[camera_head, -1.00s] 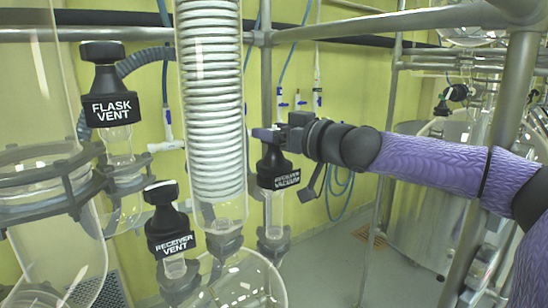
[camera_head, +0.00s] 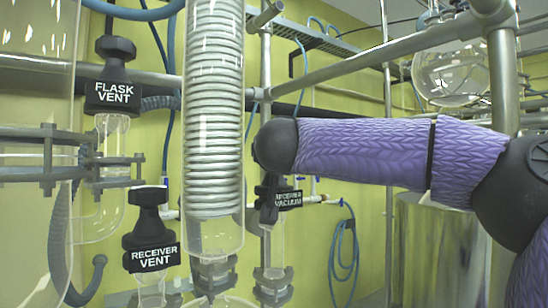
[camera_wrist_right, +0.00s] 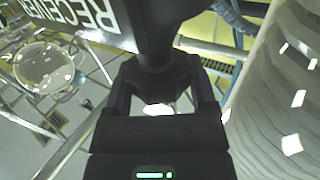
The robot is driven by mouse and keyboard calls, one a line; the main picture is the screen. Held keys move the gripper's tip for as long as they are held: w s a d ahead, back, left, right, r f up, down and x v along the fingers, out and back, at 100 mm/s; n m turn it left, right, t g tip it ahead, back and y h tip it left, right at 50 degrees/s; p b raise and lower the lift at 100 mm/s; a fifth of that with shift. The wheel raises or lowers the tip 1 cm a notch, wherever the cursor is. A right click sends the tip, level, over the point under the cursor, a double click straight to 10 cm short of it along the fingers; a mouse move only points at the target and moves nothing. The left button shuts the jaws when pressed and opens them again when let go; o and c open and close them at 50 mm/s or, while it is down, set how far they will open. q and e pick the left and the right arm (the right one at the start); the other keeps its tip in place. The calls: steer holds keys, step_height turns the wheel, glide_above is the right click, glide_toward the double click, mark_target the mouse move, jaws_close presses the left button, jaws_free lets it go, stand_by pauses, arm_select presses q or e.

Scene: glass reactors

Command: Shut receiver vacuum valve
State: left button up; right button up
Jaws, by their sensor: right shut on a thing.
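The receiver vacuum valve (camera_head: 287,199) is a black knob with a white-lettered label, on a glass neck just right of the coiled condenser. In the head view its top is covered by the end of my right arm, and the right gripper's fingers are hard to make out. In the right wrist view the two fingers of my right gripper (camera_wrist_right: 160,74) are shut on the black knob (camera_wrist_right: 158,84), one on each side. The "RECEIVER" label (camera_wrist_right: 96,20) shows beyond it. My left gripper is not in view.
The flask vent valve (camera_head: 113,90) and receiver vent valve (camera_head: 151,255) stand left of the glass condenser (camera_head: 213,130). The condenser is close beside my right gripper. Metal frame bars (camera_head: 340,55) run behind the arm. A blue hose (camera_head: 343,255) hangs on the wall.

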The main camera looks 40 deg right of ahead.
steer(key=shift+m+g+h, duration=0.5)
steer(key=shift+h, duration=0.1)
steer(key=o, duration=1.2)
steer(key=shift+c, duration=0.2)
